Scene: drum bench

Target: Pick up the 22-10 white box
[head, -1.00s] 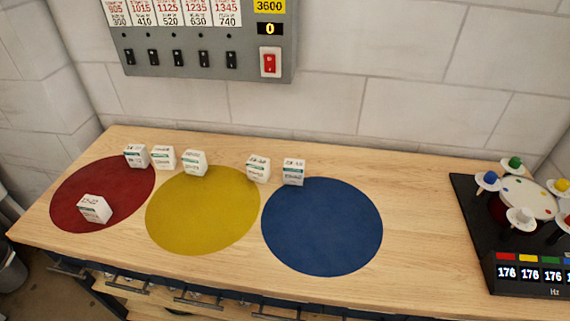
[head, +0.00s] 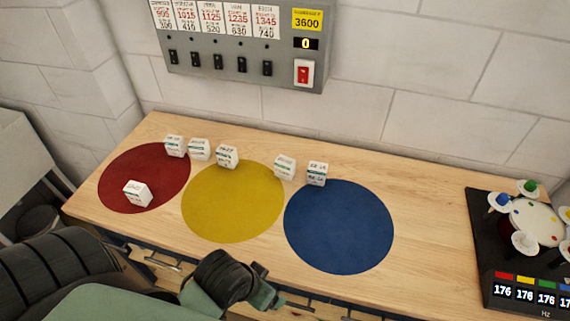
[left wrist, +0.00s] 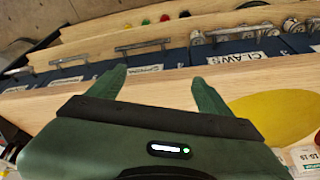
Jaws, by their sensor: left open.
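Several white boxes with small labels stand on the bench. One box (head: 138,194) sits on the red disc. Others are a box (head: 175,146) at the red disc's far edge, a box (head: 199,149) beside it, a box (head: 227,156) at the yellow disc's far edge, a box (head: 285,166) between yellow and blue, and a box (head: 317,173) at the blue disc's far edge. I cannot tell which reads 22-10. My left gripper (left wrist: 158,76) is open and empty by the bench's front edge, apart from the boxes. My right gripper is not in view.
The red disc (head: 125,172), yellow disc (head: 232,205) and blue disc (head: 338,228) lie on the wooden bench (head: 425,210). A black device (head: 490,240) with coloured knobs stands at the right. A grey switch panel (head: 195,78) hangs on the wall. Drawers (left wrist: 270,60) run below the front edge.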

